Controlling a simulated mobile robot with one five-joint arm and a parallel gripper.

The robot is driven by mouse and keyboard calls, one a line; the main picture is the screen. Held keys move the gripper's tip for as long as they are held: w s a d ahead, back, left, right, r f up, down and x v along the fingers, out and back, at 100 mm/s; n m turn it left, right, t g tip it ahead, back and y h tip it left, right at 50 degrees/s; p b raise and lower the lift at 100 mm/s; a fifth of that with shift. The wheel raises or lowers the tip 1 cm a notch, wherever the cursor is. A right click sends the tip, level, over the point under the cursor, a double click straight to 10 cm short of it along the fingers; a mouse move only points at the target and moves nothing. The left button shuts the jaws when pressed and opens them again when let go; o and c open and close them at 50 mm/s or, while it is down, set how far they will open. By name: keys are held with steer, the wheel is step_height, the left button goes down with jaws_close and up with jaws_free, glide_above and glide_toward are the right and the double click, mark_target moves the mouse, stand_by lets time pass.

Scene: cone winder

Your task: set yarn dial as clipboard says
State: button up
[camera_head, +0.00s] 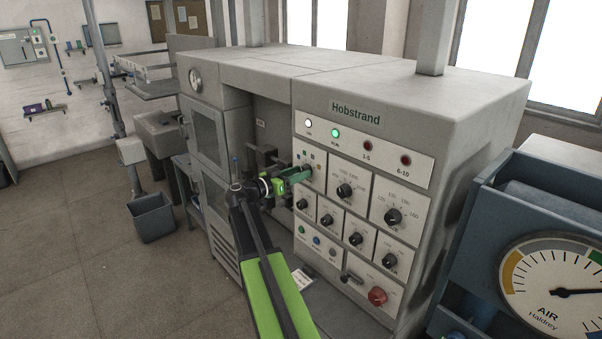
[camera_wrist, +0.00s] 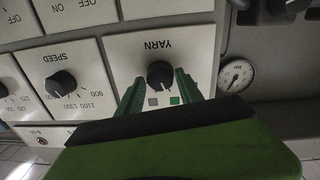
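The yarn dial (camera_wrist: 160,74) is a black knob on a white plate lettered YARN, upside down in the wrist view. A grey square and a green square show beside it. I cannot tell which mark its pointer faces. My gripper (camera_wrist: 160,92) is open, with one green finger on each side of the knob; contact is not clear. In the head view my gripper (camera_head: 298,176) reaches the upper left of the panel and hides the knob, while the yarn plate (camera_head: 319,160) shows some coloured squares. No clipboard is clearly recognisable.
The grey Hobstrand machine (camera_head: 412,108) carries several other black knobs, including the speed dial (camera_wrist: 62,84). A red knob (camera_head: 377,296) sits low on the panel. A small white printed sheet (camera_head: 303,279) lies below the panel. A blue unit with an air gauge (camera_head: 556,291) stands at right.

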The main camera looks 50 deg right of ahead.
jaws_close()
steer(key=shift+f+n+b, duration=0.15)
steer(key=shift+n+b, duration=0.35)
steer(key=shift+n, duration=3.5)
jaws_free()
steer(key=o, duration=0.4)
steer(key=shift+a, duration=0.1)
